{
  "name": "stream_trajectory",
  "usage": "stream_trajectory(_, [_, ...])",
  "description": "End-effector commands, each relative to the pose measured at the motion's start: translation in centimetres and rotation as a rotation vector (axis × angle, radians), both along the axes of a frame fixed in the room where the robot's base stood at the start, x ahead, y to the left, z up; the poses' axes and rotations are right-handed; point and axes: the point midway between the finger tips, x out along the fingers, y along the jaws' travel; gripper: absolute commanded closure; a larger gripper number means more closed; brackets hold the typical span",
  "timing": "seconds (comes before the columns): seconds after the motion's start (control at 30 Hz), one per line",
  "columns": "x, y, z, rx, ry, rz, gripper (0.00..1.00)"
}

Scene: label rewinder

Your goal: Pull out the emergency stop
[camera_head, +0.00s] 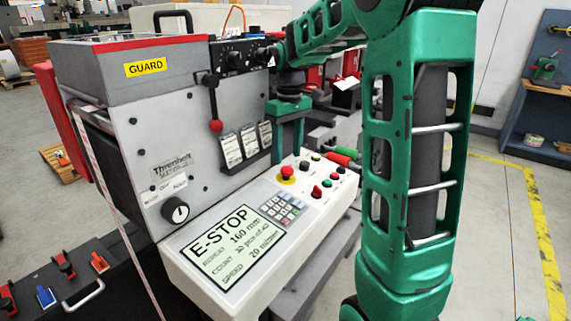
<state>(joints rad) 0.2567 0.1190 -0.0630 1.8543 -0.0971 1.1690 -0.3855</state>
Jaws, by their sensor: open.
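The emergency stop (287,172) is a red mushroom button on a yellow base. It sits on the light sloping control panel, at the upper right of the keypad. My gripper (287,143) is green and points down just above and behind the button in this view. Its fingers are apart and nothing shows between them. I cannot tell the exact gap between fingertips and button. The panel screen (236,236) reads E-STOP, with repeat, count and speed lines.
Smaller red, green, black and yellow buttons lie right of the emergency stop, near a keypad (284,208). A lever with a red knob (216,126) and hanging label cards (244,145) are on the upright machine face behind. My green arm fills the right side.

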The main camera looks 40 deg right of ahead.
Motion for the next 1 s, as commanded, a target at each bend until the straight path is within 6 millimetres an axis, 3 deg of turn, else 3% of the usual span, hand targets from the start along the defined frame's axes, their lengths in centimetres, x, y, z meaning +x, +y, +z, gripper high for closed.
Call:
stream_trajectory(0.1, [-0.1,0.1,-1.9,0.001,0.002,0.0,0.51])
stream_trajectory(0.3, [0.0,0.1,-3.7,0.0,0.001,-0.001,0.51])
stream_trajectory(0.67, [0.0,0.2,-4.2,-0.001,-0.001,-0.001,0.51])
stream_trajectory(0.87, [0.0,0.2,-4.2,-0.001,-0.001,-0.001,0.96])
stream_trajectory(1.0, [0.0,0.2,-3.9,-0.001,-0.002,-0.001,1.0])
